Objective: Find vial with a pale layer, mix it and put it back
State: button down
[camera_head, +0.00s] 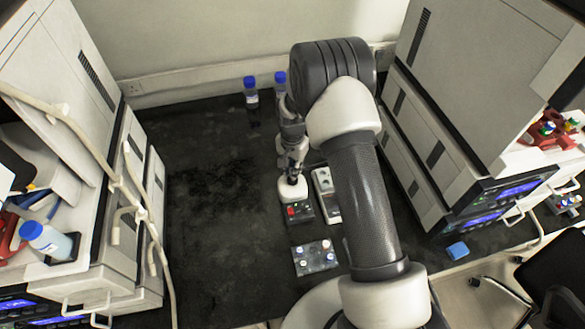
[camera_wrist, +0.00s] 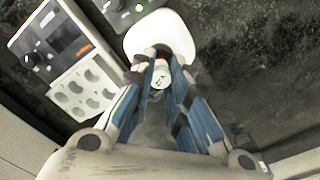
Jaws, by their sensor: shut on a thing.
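My gripper (camera_head: 293,176) points down over a small mixer (camera_head: 298,212) with a white top and a dark body with a red display. In the wrist view its blue-padded fingers (camera_wrist: 163,62) are shut on a vial (camera_wrist: 160,77), of which a pale cap and a red band show. The mixer's white top (camera_wrist: 172,27) lies right beyond the fingertips. I cannot tell whether the vial touches it. The vial's contents are hidden. A vial rack (camera_head: 301,268) with several capped vials stands in front of the mixer.
A pale block device (camera_head: 327,200) with wells (camera_wrist: 70,102) stands right beside the mixer. Two blue-capped bottles (camera_head: 251,97) (camera_head: 280,84) stand at the back. Tall instrument stacks flank the bench. A blue item (camera_head: 457,250) lies at the right. The dark bench is clear on the left.

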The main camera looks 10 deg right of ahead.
jog(key=shift+f+b, duration=0.55)
jog(key=shift+f, duration=0.05)
dwell(0.6)
jog(key=shift+f, duration=0.3)
jog(key=shift+f+b, duration=0.3)
jog(key=shift+b, duration=0.2)
dwell(2.1)
jog(key=shift+r+p, duration=1.65)
jog(key=shift+r, duration=1.45)
